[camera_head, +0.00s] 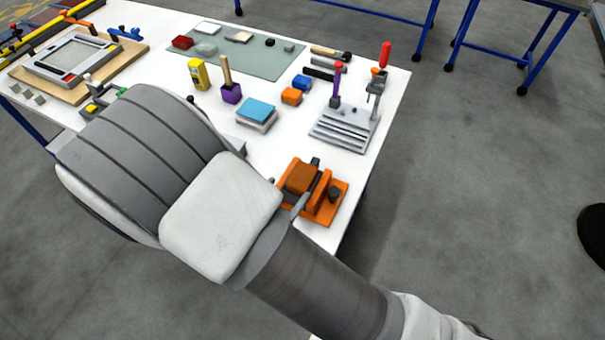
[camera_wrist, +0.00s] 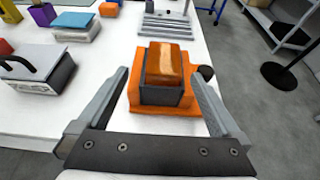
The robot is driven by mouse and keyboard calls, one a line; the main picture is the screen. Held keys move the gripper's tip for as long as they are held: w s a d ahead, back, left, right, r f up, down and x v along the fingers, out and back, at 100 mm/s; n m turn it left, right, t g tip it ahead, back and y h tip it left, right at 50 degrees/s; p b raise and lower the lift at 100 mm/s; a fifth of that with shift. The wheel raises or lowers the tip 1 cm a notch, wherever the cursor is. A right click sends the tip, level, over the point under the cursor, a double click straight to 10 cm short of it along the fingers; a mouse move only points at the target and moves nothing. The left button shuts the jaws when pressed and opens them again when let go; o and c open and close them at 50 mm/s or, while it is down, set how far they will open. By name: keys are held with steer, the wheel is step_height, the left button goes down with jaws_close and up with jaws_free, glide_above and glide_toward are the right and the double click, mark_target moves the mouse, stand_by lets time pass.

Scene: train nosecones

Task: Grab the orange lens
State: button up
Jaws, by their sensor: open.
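The orange lens (camera_wrist: 168,62) looks like a glossy amber-orange block. It sits in a dark grey holder (camera_wrist: 161,96) on an orange base (camera_wrist: 163,126) near the table's edge. The lens also shows in the head view (camera_head: 301,178), just beyond my arm. My gripper (camera_wrist: 158,76) is open, with one finger to the left and one to the right of the lens and holder in the wrist view. Nothing is between the fingers except the fixture ahead. I cannot tell whether the fingertips are level with the lens. In the head view my arm hides most of the gripper.
A black knob (camera_wrist: 206,73) stands close to the right finger. A grey box with a black handle (camera_wrist: 38,70) is at left. A grooved metal plate (camera_head: 343,127) with a red-handled clamp (camera_head: 385,55) and a stack with a blue top (camera_head: 258,110) stand behind.

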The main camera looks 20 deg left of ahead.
mark_target(300, 178)
steer(key=shift+d+r+p+x, duration=0.15)
steer(key=shift+p+x, duration=0.2)
steer(key=shift+x, duration=1.15)
steer(key=shift+d+r+p+x, duration=0.15)
steer(key=shift+p+x, duration=0.2)
steer(key=shift+x, duration=1.1)
steer(key=shift+w, duration=0.1)
steer(key=c, duration=1.5)
steer(key=shift+r, duration=0.1)
steer(key=shift+r, duration=0.85)
step_height(300, 178, up, 2)
steer(key=shift+r+b, duration=0.2)
steer(key=shift+b, duration=0.15)
steer(key=d+r+p, duration=0.1)
steer(key=d+r, duration=0.1)
steer(key=d, duration=0.1)
steer(key=s+d+r+p, duration=0.1)
steer(key=d+r+p, duration=0.1)
steer(key=d, duration=0.2)
steer(key=d+r+p, duration=0.1)
steer(key=d+r, duration=0.1)
steer(key=d, duration=0.2)
steer(key=shift+s+d+r+p, duration=0.15)
steer(key=shift+d+r+p, duration=0.1)
steer(key=shift+r+p, duration=0.15)
